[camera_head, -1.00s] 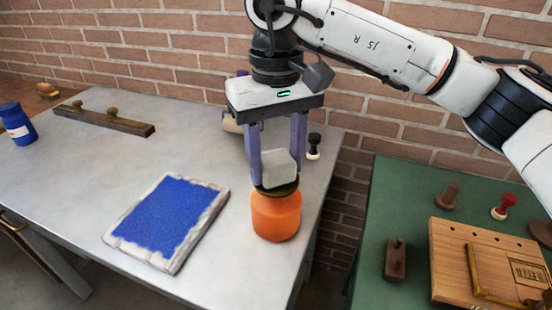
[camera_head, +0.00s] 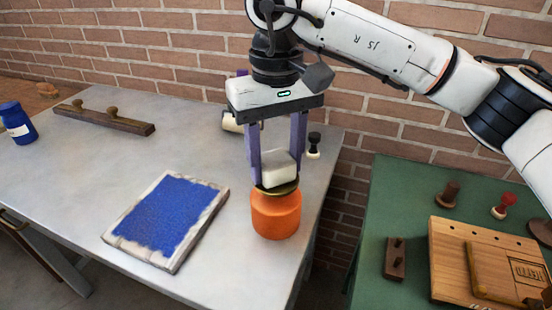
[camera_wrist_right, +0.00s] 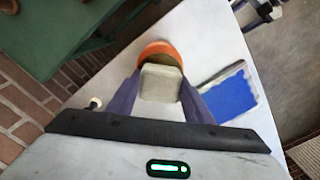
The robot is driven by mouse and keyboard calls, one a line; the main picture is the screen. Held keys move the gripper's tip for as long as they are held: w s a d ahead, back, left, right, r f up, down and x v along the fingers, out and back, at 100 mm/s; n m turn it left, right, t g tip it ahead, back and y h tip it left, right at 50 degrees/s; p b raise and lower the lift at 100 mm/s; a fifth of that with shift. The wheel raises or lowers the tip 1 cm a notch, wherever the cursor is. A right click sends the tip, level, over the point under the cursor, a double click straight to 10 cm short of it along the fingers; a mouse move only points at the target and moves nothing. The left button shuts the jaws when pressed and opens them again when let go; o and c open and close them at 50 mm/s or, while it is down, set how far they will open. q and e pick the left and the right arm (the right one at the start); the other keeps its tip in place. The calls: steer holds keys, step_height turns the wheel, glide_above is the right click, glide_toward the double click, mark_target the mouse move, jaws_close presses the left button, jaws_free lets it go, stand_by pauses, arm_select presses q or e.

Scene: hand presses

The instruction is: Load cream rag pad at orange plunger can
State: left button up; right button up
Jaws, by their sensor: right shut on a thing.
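The orange plunger can (camera_head: 276,215) stands upright near the front right of the grey table, with a dark yellowish plate on its top. The cream rag pad (camera_head: 278,168) is between the purple fingers of my right gripper (camera_head: 278,175), right over the can's top plate. In the right wrist view, the pad (camera_wrist_right: 160,83) is between the fingers and the orange can (camera_wrist_right: 158,48) shows behind it. My right gripper is shut on the pad. Whether the pad presses on the plate is hard to tell.
A blue pad in a pale frame (camera_head: 120,245) lies left of the can. A dark bar with knobs (camera_head: 105,121) and a blue jar (camera_head: 17,123) are farther left. A black-handled stamp (camera_head: 314,146) stands behind the can. A green table (camera_head: 388,190) with stamps and a wooden board (camera_head: 450,235) is at right.

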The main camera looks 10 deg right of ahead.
mark_target(276, 159)
steer(key=shift+r+p, duration=2.85)
steer(key=shift+r, duration=0.7)
steer(key=shift+f, duration=0.1)
